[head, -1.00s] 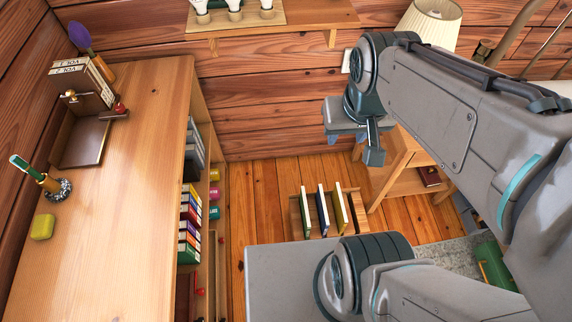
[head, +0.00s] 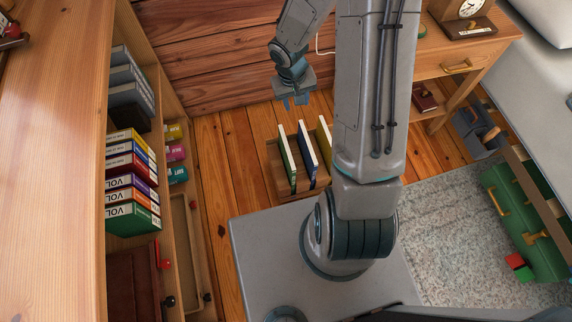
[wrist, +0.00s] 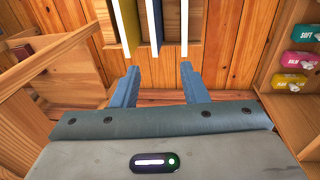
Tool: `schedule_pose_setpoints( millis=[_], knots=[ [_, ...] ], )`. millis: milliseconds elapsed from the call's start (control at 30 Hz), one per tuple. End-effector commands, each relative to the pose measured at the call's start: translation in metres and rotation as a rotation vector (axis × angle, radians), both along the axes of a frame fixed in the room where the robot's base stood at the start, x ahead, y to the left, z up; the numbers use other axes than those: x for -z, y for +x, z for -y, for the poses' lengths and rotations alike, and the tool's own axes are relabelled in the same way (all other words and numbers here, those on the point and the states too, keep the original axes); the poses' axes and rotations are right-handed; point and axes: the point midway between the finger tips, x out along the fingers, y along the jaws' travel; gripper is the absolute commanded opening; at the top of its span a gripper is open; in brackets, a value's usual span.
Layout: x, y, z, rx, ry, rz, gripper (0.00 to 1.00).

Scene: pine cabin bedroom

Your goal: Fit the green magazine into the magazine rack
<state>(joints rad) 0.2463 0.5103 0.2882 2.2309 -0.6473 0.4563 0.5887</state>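The green magazine (head: 287,158) stands upright in the wooden magazine rack (head: 274,163) on the floor, at the rack's left side. A blue magazine (head: 307,150) and a yellow one (head: 325,138) stand beside it. My gripper (head: 295,103) hangs above the far end of the rack, near the plank wall, apart from the magazines. In the wrist view, my gripper (wrist: 160,84) has its two blue fingers spread with nothing between them. The green magazine shows there as a thin white edge (wrist: 184,28), beyond the right finger. My arm partly covers the rack's right side in the head view.
A bookcase (head: 175,115) with books and coloured boxes (head: 176,153) stands at left. A nightstand (head: 455,60) with a clock is at right. A green case (head: 525,215) and a grey bin (head: 472,130) lie farther right. Floor is clear left of the rack.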

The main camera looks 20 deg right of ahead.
Motion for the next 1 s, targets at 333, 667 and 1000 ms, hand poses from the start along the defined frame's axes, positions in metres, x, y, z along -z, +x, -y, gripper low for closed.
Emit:
schedule_pose_setpoints(
  millis=[333,667,1000],
  knots=[
    [0.143,0.006,-0.022,0.004,0.119,-0.042,0.4],
    [0.199,0.005,-0.025,0.004,0.131,-0.046,0.4],
    [0.236,0.005,-0.025,0.005,0.13,-0.044,0.4]
  ],
)
